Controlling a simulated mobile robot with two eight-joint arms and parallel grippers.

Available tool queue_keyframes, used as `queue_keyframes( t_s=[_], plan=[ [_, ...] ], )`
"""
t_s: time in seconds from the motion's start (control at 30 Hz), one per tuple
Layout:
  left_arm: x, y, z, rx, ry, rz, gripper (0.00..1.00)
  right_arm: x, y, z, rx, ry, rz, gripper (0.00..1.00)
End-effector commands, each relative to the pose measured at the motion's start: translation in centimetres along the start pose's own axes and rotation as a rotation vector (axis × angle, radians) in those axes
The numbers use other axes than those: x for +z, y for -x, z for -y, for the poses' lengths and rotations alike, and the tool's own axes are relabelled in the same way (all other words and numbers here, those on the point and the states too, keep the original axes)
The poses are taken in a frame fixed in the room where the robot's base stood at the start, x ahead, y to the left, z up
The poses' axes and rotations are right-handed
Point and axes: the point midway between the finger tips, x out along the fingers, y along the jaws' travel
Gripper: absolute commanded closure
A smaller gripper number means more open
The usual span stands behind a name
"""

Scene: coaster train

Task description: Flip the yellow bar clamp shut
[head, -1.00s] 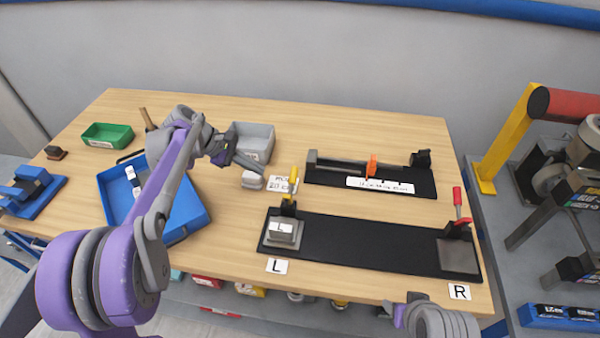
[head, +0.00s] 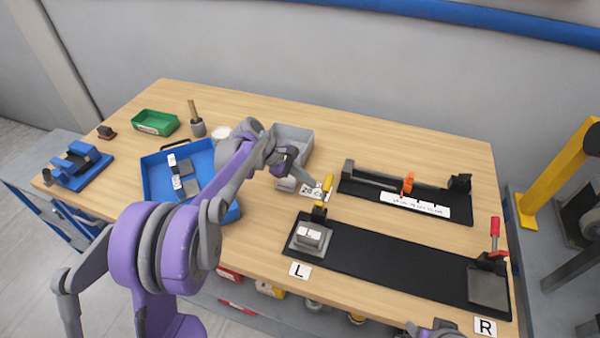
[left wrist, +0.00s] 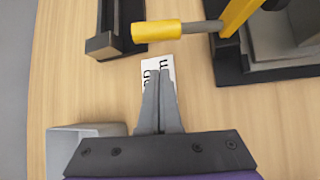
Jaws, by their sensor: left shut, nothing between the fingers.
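The yellow bar clamp (head: 326,188) stands with its handle raised at the L end of the long black fixture (head: 390,262). In the left wrist view, its yellow grip (left wrist: 155,31) lies just beyond my fingertips, with a grey rod leading to a yellow bar at the right. My right gripper's fingers are out of view.
A red-handled clamp (head: 495,236) stands raised at the R end. A second black fixture with an orange clamp (head: 408,184) lies behind. A grey bin (head: 300,146) and a blue tray (head: 222,211) stand left. A white card (left wrist: 150,66) lies under my fingers.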

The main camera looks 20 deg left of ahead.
Motion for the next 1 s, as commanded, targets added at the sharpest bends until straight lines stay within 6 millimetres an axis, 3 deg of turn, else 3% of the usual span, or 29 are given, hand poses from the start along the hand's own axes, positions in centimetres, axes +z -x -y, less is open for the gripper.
queue_keyframes(
  t_s=[0.1,0.2,0.3,0.5,1.0],
  plan=[
    [0.1,-2.7,-0.1,-0.001,-0.003,0.001,1.0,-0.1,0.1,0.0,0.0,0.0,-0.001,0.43],
    [0.3,-4.2,-0.1,0.0,-0.003,0.001,1.0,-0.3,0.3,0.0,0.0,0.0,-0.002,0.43],
    [1.8,-2.5,-0.2,0.002,-0.002,0.0,1.0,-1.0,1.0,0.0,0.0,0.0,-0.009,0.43],
    [3.0,-1.6,-0.1,0.001,-0.001,0.0,1.0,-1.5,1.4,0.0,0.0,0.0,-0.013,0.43],
    [3.1,-1.5,0.0,0.006,-0.005,0.0,1.0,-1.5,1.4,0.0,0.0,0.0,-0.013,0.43]
  ],
)
